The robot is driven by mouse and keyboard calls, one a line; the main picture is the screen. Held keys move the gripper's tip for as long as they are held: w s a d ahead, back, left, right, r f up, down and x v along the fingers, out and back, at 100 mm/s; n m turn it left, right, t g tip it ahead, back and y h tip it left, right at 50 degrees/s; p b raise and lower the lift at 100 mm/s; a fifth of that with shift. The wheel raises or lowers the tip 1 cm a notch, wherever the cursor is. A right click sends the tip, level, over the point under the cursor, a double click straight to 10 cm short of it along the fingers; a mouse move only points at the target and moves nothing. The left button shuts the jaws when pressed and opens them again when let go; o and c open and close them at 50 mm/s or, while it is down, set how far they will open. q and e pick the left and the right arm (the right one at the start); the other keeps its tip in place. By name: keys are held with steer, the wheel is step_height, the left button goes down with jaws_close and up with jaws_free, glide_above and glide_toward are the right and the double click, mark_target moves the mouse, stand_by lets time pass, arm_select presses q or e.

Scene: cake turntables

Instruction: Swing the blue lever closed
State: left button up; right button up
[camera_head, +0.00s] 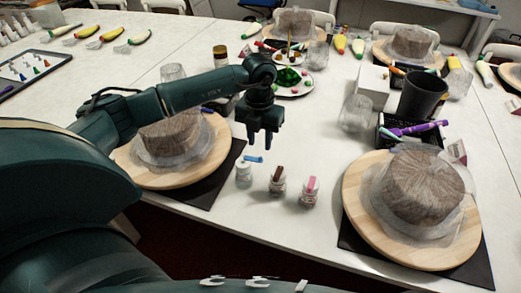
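The blue lever (253,159) is a small flat piece on top of a small white jar (243,173) near the table's front edge. It sticks out to the right past the jar's rim. My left gripper (262,140) points down above and slightly behind the lever, apart from it. Its two dark fingers are spread with a gap and nothing shows between them. My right gripper is not in view.
Two similar jars with a brown lever (278,173) and a pink lever (311,185) stand close on the right. Wrapped cakes on wooden turntables stand left (134,155) and right (352,190). A black cup (423,95) stands behind.

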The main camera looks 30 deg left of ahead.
mark_target(253, 158)
arm_select(q)
steer(key=shift+d+f, duration=0.1)
steer(key=shift+f, duration=2.45)
jaws_close()
